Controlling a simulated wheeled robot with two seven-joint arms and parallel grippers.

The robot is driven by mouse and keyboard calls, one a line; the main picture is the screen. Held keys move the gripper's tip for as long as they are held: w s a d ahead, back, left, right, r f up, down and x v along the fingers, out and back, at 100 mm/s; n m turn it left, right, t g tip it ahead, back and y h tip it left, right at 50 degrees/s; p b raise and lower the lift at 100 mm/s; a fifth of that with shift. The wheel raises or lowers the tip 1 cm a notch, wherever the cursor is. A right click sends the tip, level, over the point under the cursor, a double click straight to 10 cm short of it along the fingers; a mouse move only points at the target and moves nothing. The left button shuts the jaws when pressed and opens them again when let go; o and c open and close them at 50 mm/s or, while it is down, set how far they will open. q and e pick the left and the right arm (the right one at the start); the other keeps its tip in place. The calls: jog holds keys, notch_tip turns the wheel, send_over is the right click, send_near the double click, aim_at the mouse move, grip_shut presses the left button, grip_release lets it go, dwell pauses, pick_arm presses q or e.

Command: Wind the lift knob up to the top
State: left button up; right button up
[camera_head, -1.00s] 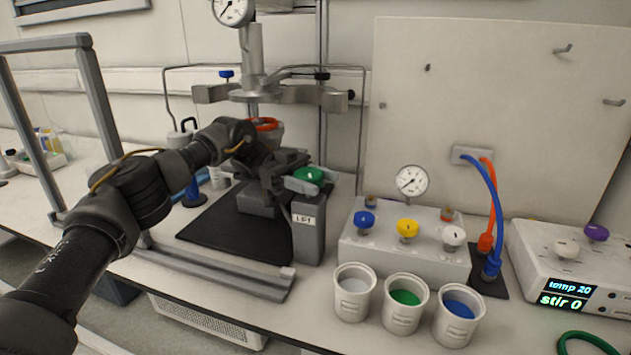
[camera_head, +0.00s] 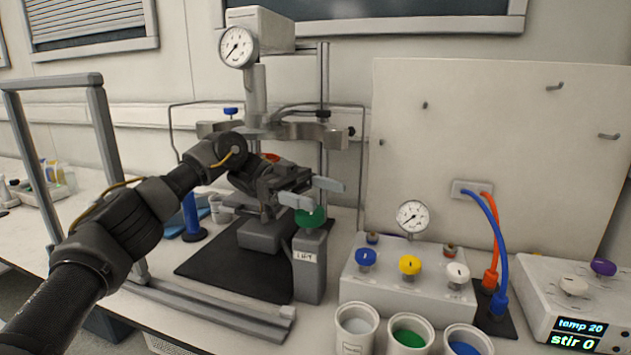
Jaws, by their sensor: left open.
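The green lift knob (camera_head: 309,217) sits on top of the grey post labelled LIFT (camera_head: 309,268), in the middle of the head view. My left gripper (camera_head: 322,193) is open, its two light fingers just above the knob and pointing right. The near finger overlaps the knob's upper edge in the picture; I cannot tell whether it touches. The reactor vessel with an orange-red ring (camera_head: 270,158) is mostly hidden behind my left arm, under the metal head plate (camera_head: 290,131). My right gripper is not in view.
A white valve box (camera_head: 405,285) with blue, yellow and white knobs stands right of the post. Cups (camera_head: 355,330) stand in front of it. A grey frame (camera_head: 105,140) stands at left. A stirrer (camera_head: 570,300) is at far right.

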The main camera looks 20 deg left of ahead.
pick_arm(q)
jog(key=s+d+r+b, duration=0.2)
jog(key=s+r, duration=0.5)
jog(key=s, duration=0.4)
jog(key=shift+s+d, duration=0.2)
jog(key=shift+d, duration=0.15)
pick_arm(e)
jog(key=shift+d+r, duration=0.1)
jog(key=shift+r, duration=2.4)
